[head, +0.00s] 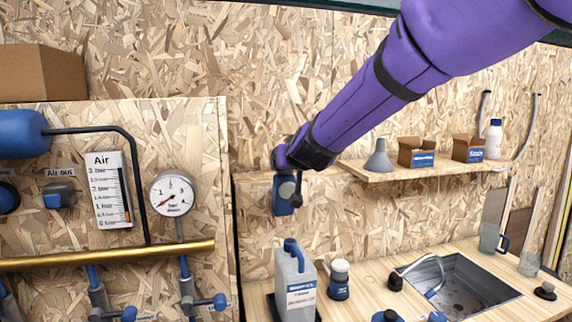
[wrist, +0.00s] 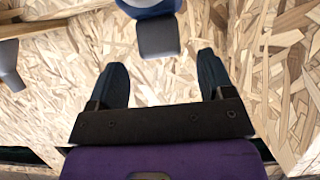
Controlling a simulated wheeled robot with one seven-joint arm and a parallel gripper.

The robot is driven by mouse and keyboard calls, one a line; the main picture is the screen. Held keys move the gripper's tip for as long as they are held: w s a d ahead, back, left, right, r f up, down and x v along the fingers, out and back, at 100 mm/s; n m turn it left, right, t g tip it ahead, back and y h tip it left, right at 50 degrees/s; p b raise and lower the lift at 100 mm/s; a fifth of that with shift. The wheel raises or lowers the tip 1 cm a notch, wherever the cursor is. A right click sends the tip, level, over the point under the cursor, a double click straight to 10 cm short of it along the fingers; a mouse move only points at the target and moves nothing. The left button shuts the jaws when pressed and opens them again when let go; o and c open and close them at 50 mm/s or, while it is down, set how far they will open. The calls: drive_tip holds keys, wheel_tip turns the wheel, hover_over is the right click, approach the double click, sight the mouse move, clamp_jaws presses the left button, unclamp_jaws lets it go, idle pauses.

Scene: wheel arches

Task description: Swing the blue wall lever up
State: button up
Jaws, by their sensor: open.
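The blue wall lever (head: 283,197) appears to be the small blue fitting on the chipboard wall, just below my gripper (head: 280,160) in the head view. A dark knob or finger shows at its right; I cannot tell which. In the wrist view my gripper (wrist: 160,63) is open, with its two dark fingers apart and nothing between them. A blue rounded part with a dark grey block (wrist: 158,38) is just beyond the fingertips, roughly midway between them. Contact is not visible. The lever's angle is partly hidden by my wrist in the head view.
A panel edge (head: 229,200) with a gauge (head: 172,194) and brass pipe (head: 110,256) stands left. A shelf (head: 350,165) with a funnel (head: 379,158) and boxes is right. A grey canister (head: 296,285) and sink (head: 462,285) are below.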

drive_tip(key=v, duration=0.4)
drive_tip(key=shift+s+d+r, duration=0.15)
drive_tip(key=shift+s, duration=0.2)
drive_tip(key=shift+d, duration=0.1)
